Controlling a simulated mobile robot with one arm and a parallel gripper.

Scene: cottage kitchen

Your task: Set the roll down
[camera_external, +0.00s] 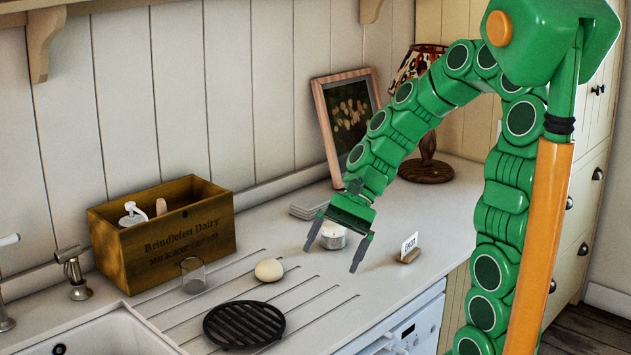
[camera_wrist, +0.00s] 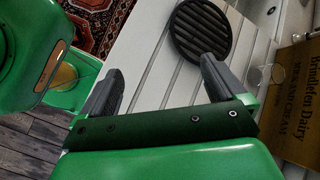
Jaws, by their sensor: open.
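A pale, rounded roll (camera_external: 269,270) rests on the grooved part of the white counter (camera_external: 235,284), between a clear glass and a round black ribbed trivet (camera_external: 244,325). My gripper (camera_external: 331,260) is open and empty. It hangs above the counter, to the right of the roll and apart from it in the picture. In the wrist view, my open gripper (camera_wrist: 160,68) has bare counter between its fingers. The trivet (camera_wrist: 203,32) shows beyond the fingers there. The roll does not show in the wrist view.
The clear glass (camera_external: 193,275) stands by a wooden box (camera_external: 165,240) holding a white bottle. A small white jar (camera_external: 333,236) and a card in a wooden holder (camera_external: 410,251) stand near my gripper. The sink (camera_external: 95,335) is at lower left. Counter right of the trivet is clear.

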